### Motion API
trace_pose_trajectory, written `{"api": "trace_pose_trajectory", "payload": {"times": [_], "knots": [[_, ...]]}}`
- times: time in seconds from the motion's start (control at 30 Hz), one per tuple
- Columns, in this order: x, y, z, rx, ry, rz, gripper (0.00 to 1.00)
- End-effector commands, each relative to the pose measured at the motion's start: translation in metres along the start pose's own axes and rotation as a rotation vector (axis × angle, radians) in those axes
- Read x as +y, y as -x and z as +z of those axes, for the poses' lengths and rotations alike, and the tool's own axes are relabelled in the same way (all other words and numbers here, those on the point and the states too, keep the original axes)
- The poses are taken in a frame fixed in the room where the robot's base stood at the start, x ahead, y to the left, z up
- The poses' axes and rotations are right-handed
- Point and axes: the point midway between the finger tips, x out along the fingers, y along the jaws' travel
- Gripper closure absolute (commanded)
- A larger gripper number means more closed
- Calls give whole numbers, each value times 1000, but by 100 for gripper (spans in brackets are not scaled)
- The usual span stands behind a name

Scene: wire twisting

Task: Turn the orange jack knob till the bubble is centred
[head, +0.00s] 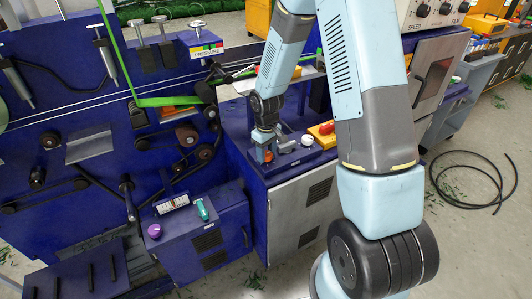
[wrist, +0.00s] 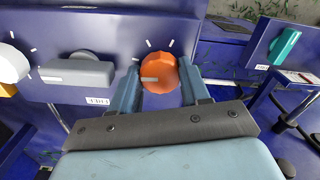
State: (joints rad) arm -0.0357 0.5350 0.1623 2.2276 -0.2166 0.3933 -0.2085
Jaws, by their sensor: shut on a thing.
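The orange knob (wrist: 159,70) sits on a blue panel in the wrist view, with a pale pointer line toward the left and white tick marks beyond it. My gripper (wrist: 160,90) has one blue-grey finger on each side of the knob and is shut on it. In the head view my gripper (head: 265,148) is low at the blue cabinet, with a bit of the orange knob (head: 268,157) showing. A white gauge strip (head: 171,204) lies on the lower blue box. It also shows in the wrist view (wrist: 297,76). I cannot make out a bubble.
A grey lever knob (wrist: 77,71) labelled FEED is left of the orange knob. The lower box carries a teal handle (head: 203,210) and a purple knob (head: 154,231). A black hose (head: 470,180) lies on the floor.

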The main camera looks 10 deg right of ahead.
Motion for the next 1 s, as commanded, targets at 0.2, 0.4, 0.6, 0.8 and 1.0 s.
{"api": "trace_pose_trajectory", "payload": {"times": [0.2, 0.4, 0.6, 0.8, 1.0], "knots": [[1, 0, 0, 2, 199, 0, 85], [1, 0, -1, 3, 368, 1, 85], [1, 0, -1, 2, 498, 1, 85], [1, 0, -1, 1, 579, 1, 85], [1, 0, -1, 1, 617, 1, 85]]}}
